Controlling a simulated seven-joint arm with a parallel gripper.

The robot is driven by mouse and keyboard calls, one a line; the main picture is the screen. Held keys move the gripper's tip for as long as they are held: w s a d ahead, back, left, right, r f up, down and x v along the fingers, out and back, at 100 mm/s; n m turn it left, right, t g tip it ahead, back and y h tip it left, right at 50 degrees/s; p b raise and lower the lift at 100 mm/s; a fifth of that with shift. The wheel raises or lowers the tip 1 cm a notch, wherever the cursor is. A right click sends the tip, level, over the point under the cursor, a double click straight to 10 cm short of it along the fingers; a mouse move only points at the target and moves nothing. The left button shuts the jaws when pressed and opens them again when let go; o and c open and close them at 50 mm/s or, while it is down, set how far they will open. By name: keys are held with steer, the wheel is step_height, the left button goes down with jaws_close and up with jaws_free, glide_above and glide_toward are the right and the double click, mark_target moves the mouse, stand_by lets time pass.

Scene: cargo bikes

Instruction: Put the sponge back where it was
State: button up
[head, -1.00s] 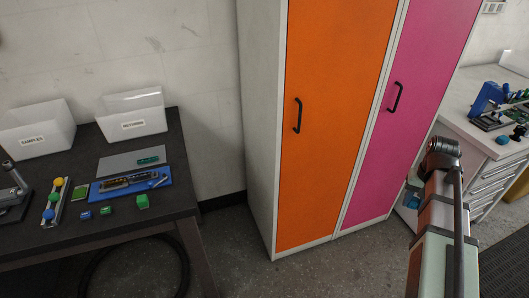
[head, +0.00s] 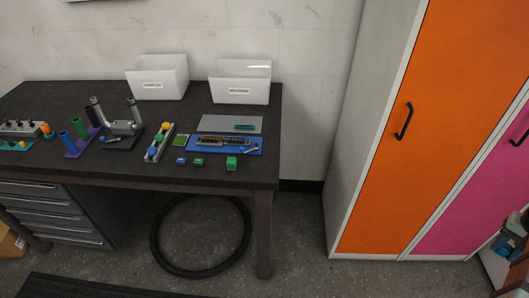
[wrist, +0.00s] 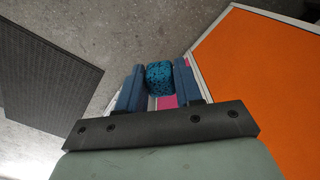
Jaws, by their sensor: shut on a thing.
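A blue sponge (wrist: 159,79) with dark speckles is between the fingers of my gripper (wrist: 158,72) in the wrist view. The gripper is shut on it, and the floor shows beyond. In the head view my arm is mostly out of frame at the lower right edge. A small bluish patch there is too cut off to tell whether it is the sponge.
A dark workbench (head: 60,98) holds two white bins, a blue tray (head: 225,149), small blocks and tool stands. A black tyre (head: 157,240) leans beneath it. An orange cabinet door (head: 410,180) and a pink one stand right. Floor between is clear.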

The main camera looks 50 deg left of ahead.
steer(key=s+a+n, duration=0.2)
steer(key=s+a, duration=0.1)
steer(key=a, duration=0.9)
steer(key=s+a+r+n, duration=0.1)
steer(key=s+a, duration=0.3)
steer(key=a, duration=0.9)
steer(key=s+a+r+n, duration=0.1)
steer(key=s+a+n, duration=0.2)
steer(key=a, duration=0.9)
steer(key=shift+s+a+r+n, duration=0.15)
steer(key=shift+a+r+n, duration=0.05)
steer(key=shift+n, duration=0.3)
steer(key=s+a+n, duration=0.1)
steer(key=s+a, duration=0.3)
steer(key=a, duration=0.2)
steer(key=s+a+r+n, duration=0.1)
steer(key=s+a, duration=0.3)
steer(key=a, duration=0.1)
steer(key=s+a+r+n, duration=0.1)
steer(key=s+a, duration=0.3)
steer(key=a, duration=0.2)
steer(key=shift+a+r+n, duration=0.2)
steer(key=shift+a+n, duration=0.1)
step_height(320, 180, up, 6)
steer(key=f+m, duration=0.1)
steer(key=m, duration=0.1)
glide_above(215, 167)
steer(key=shift+w+f, duration=0.1)
steer(key=shift+f, duration=4.45)
